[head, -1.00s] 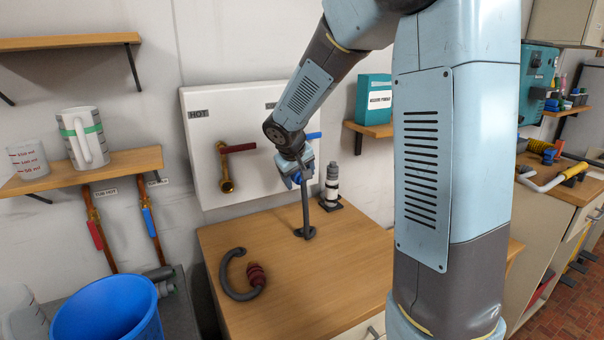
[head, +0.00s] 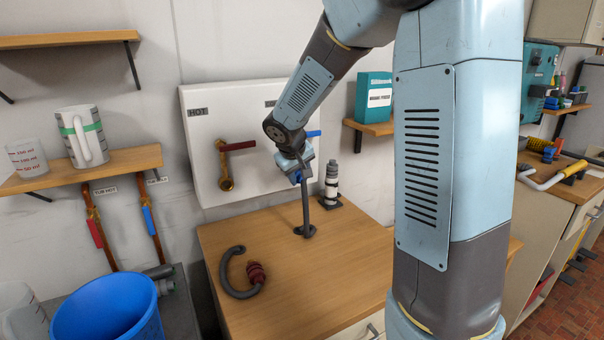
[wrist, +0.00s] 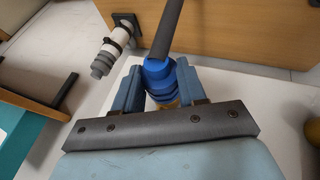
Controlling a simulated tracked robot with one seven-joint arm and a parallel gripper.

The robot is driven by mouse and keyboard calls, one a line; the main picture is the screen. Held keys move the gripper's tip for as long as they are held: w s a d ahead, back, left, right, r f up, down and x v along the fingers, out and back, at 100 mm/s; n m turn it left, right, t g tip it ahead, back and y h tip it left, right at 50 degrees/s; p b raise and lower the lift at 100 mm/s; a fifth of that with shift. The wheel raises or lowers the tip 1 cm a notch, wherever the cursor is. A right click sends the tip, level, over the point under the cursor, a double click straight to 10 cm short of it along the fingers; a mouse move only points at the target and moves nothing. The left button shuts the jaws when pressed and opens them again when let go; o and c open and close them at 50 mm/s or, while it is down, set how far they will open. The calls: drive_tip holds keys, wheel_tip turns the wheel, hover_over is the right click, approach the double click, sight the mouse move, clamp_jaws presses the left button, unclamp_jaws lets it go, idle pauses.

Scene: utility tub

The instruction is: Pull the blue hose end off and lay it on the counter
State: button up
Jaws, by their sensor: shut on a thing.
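My gripper (head: 299,174) is at the white wall panel on the right side, partly hidden behind my arm in the head view. In the wrist view, my gripper (wrist: 157,84) is shut on the blue hose end (wrist: 160,72), with one jaw on each side. A bit of brass shows just beyond the blue collar, at or against it; I cannot tell how far the collar sits on it.
A second grey hose with a red end (head: 256,273) lies on the counter's left. A red-handled brass tap (head: 227,165) is on the panel. A white and grey bottle-like thing (head: 332,184) stands at the counter's back right. The counter's middle and front are clear.

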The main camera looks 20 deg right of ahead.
drive_tip(key=shift+s+d, duration=0.25)
drive_tip(key=shift+s, duration=0.95)
drive_tip(key=shift+s+d, duration=0.25)
drive_tip(key=shift+s, duration=0.95)
